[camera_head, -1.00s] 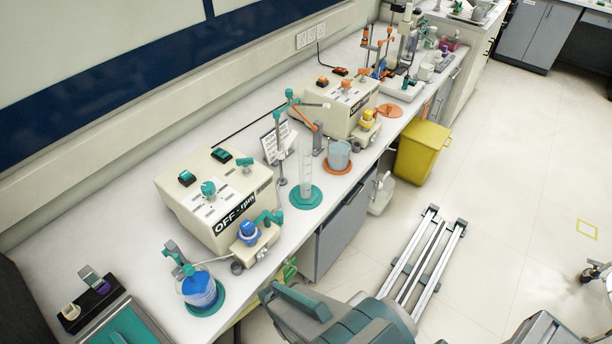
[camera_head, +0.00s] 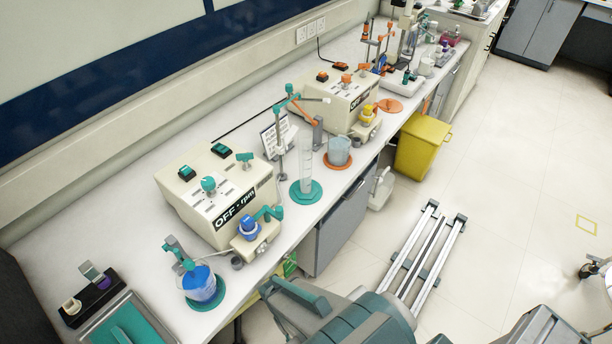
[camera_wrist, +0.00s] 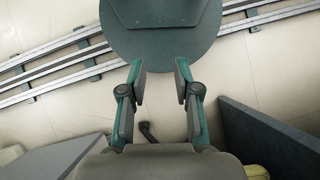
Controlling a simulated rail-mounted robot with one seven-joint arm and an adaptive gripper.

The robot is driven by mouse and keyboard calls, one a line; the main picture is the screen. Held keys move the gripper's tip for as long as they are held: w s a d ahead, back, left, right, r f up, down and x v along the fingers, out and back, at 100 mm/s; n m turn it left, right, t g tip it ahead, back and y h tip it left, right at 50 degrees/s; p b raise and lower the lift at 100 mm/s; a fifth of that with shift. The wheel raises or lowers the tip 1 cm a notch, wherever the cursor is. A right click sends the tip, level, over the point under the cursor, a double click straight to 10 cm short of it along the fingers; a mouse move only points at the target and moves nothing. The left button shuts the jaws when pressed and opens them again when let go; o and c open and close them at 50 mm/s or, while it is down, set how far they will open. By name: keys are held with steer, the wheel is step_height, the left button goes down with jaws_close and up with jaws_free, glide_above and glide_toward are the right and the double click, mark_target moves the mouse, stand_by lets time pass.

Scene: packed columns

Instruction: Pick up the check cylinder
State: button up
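A tall clear cylinder (camera_head: 307,160), which looks like the check cylinder, stands upright on a green disc (camera_head: 313,196) near the bench's front edge in the head view. A thin stand with a green clamp rises just behind it. My gripper (camera_wrist: 160,73) shows in the wrist view with its two fingers apart and nothing between them. It points down over the floor and my own base, away from the bench top. The cylinder is not in the wrist view. In the head view my arm is at the bottom and the fingertips cannot be made out.
A cream pump box (camera_head: 217,192) stands left of the cylinder, and another (camera_head: 345,103) behind it. A grey beaker (camera_head: 339,152) stands close on its right on an orange disc. A blue-filled vessel (camera_head: 199,284) is at front left. A yellow bin (camera_head: 422,148) stands beside the bench.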

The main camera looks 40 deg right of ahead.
steer(key=o, duration=0.6)
